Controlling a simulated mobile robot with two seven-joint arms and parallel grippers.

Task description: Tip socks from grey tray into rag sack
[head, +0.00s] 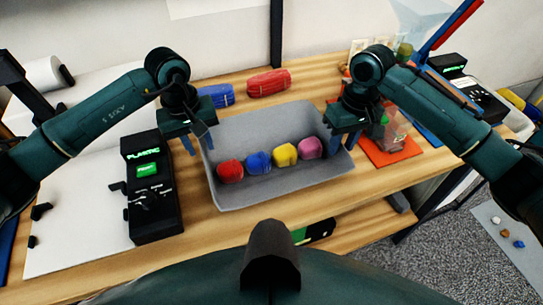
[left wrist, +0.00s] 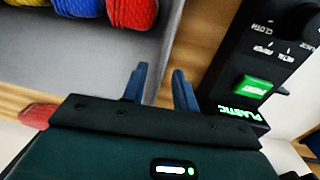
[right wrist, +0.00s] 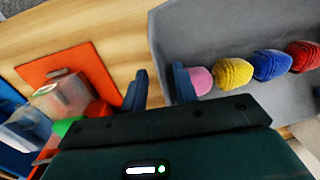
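The grey tray (head: 262,122) sits on the wooden table. Four-coloured rolled socks lie in a row near its front wall: red (head: 230,171), blue (head: 258,163), yellow (head: 285,155) and pink (head: 310,148). My left gripper (head: 198,146) is open at the tray's left wall; in the left wrist view its fingers (left wrist: 160,88) stand apart near the rim. My right gripper (head: 344,140) is open at the right wall; in the right wrist view the rim lies between its fingers (right wrist: 160,88). I cannot make out a rag sack in any view.
An orange mat (head: 385,152) with clear containers (head: 396,130) is to the right. Another dark device (head: 470,95) stands at far right.

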